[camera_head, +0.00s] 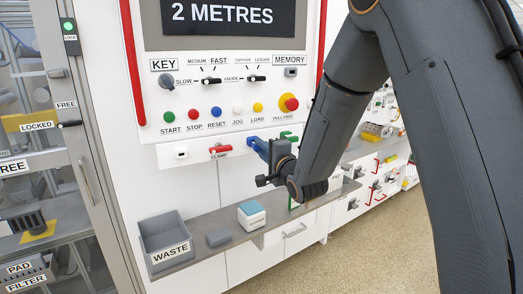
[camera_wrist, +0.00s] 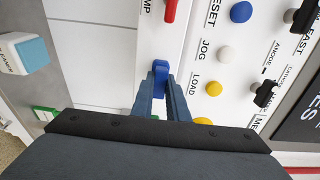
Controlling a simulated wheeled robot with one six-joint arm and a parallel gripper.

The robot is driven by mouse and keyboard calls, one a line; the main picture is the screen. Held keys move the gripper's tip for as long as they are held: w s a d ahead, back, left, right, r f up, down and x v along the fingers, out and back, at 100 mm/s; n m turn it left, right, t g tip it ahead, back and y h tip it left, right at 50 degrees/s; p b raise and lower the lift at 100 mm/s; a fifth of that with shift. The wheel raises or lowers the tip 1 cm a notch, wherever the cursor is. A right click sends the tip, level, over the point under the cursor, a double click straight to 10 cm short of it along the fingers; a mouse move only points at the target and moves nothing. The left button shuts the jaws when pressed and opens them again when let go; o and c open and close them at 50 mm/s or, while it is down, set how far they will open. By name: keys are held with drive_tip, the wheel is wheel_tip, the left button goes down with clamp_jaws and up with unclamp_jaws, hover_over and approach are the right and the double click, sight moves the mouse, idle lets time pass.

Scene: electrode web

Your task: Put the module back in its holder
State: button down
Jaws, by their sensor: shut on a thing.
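My gripper (camera_wrist: 160,95) is shut on a small bright blue piece (camera_wrist: 160,72), which I take to be the module. The blue piece sits between the fingertips and stands out past them towards the white control panel. In the head view my gripper (camera_head: 259,146) is in front of the panel's lower ledge, just right of the red CLAMP lever (camera_head: 219,149). My wrist and fingers hide the panel behind them there. I cannot tell whether the blue piece touches the panel. Which part is the holder is not clear; a small dark port (camera_head: 181,153) shows left of the lever.
The MEMORY port (camera_head: 291,72) is at the panel's upper right, above a row of coloured buttons. Below, a grey shelf (camera_head: 215,226) bears a WASTE bin (camera_head: 165,240), a flat grey block (camera_head: 219,239) and a white-and-blue block (camera_head: 251,215). Green parts (camera_head: 290,135) stand beside my wrist.

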drive_tip(key=shift+w+a, duration=0.25)
drive_tip(key=shift+w, duration=0.3)
drive_tip(key=c, duration=1.6)
unclamp_jaws()
drive_tip(key=shift+c, duration=0.2)
drive_tip(key=b+v, duration=0.3)
drive_tip(key=v, duration=0.5)
